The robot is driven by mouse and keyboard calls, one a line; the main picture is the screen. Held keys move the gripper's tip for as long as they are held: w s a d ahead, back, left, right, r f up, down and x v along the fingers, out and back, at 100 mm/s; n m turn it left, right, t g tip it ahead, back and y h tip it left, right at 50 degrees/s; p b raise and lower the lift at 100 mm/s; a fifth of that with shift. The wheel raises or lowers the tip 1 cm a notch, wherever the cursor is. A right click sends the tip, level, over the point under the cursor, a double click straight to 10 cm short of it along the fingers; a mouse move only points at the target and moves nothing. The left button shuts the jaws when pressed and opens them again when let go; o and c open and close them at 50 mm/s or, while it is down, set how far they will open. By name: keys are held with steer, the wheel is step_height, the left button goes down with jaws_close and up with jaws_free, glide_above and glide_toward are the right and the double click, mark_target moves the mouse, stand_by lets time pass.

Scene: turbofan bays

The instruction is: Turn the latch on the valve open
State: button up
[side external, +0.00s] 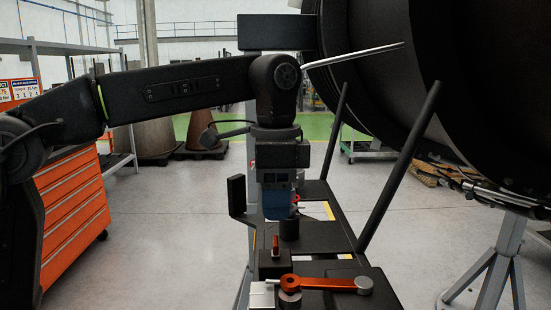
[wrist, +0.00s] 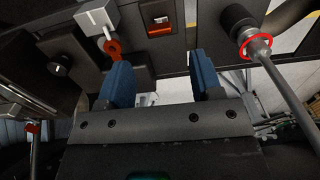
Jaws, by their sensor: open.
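My gripper (side external: 277,208) points down over the dark bench, its blue fingers apart; it looks empty. In the wrist view the two blue fingers of my gripper (wrist: 160,75) stand apart with nothing between them. An orange-red lever (side external: 328,284) lies flat, pointing right, between a round pivot and a grey knob (side external: 363,285), in front of and below my gripper. A white block (side external: 262,295) stands at its left end. I cannot tell for certain which part is the valve's latch. A small upright red piece (side external: 275,243) stands between lever and gripper.
The wrist view shows a white block (wrist: 97,17) with a red part, a red switch (wrist: 159,26), and a red-ringed fitting (wrist: 256,46) with a grey rod. Dark slanted posts (side external: 400,168) rise right of my gripper, below the large dark engine casing (side external: 480,90).

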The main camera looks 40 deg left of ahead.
step_height(320, 180, up, 6)
steer(key=shift+r, duration=0.25)
stand_by(0.5)
steer(key=s+a+f+n+t, duration=0.2)
steer(key=s+a+f+n, duration=0.2)
steer(key=s+a+f, duration=0.2)
steer(key=s+a+f+n+t, duration=0.3)
steer(key=s+a+f+n, duration=0.2)
steer(key=s+f, duration=0.5)
step_height(320, 180, down, 3)
steer(key=shift+s+a+f+t, duration=0.2)
steer(key=shift+s+a+t, duration=0.15)
steer(key=shift+a, duration=0.35)
stand_by(0.7)
